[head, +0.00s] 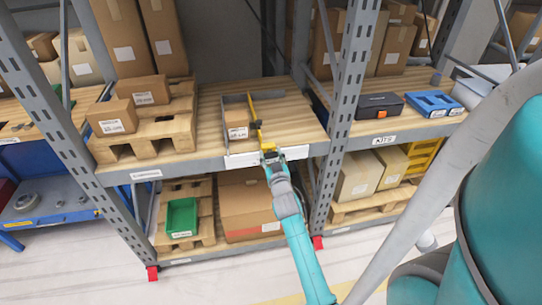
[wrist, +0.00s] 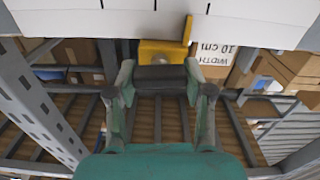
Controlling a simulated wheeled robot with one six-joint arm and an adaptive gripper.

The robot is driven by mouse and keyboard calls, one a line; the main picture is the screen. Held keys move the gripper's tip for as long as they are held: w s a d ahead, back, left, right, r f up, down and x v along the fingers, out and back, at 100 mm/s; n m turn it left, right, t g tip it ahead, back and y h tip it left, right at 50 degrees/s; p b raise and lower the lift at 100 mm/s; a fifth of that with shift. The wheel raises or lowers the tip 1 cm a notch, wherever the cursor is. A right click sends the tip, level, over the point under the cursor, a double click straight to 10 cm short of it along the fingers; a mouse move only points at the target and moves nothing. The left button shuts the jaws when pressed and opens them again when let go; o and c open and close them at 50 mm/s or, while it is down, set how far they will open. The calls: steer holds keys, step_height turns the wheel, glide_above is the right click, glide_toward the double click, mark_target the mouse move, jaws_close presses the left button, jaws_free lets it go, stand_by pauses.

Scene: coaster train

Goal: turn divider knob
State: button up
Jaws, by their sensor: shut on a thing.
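A yellow divider (head: 257,118) stands on the slatted middle shelf, running from back to front. Its yellow front end also shows in the wrist view (wrist: 163,50). A dark knob (wrist: 160,78) sits at that end, and my gripper (wrist: 160,84) is shut on it, one finger on each side. In the head view my gripper (head: 270,157) is at the shelf's front edge and hides the knob. A white scale strip (wrist: 100,18) with black marks runs along the front, with an upside-down "WIDTH 10 cm" label (wrist: 214,54) beside the yellow end.
A small carton (head: 237,124) stands just left of the divider, inside a grey side plate. Cartons on a pallet (head: 150,140) are further left. Grey uprights (head: 347,110) flank the bay. A green bin (head: 181,217) and a large carton (head: 247,208) are below.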

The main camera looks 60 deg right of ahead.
steer(key=m, duration=0.4)
steer(key=shift+d+m, duration=0.1)
steer(key=shift+m, duration=0.2)
steer(key=m, duration=0.4)
steer(key=shift+s+m, duration=0.15)
steer(key=shift+m, duration=0.15)
steer(key=m, duration=0.4)
steer(key=shift+f+m, duration=0.1)
steer(key=shift+m, duration=0.2)
steer(key=shift+d+f+m, duration=0.1)
steer(key=shift+m, duration=2)
steer(key=o, duration=1.2)
steer(key=shift+c, duration=0.2)
steer(key=shift+s, duration=0.1)
steer(key=v, duration=1.2)
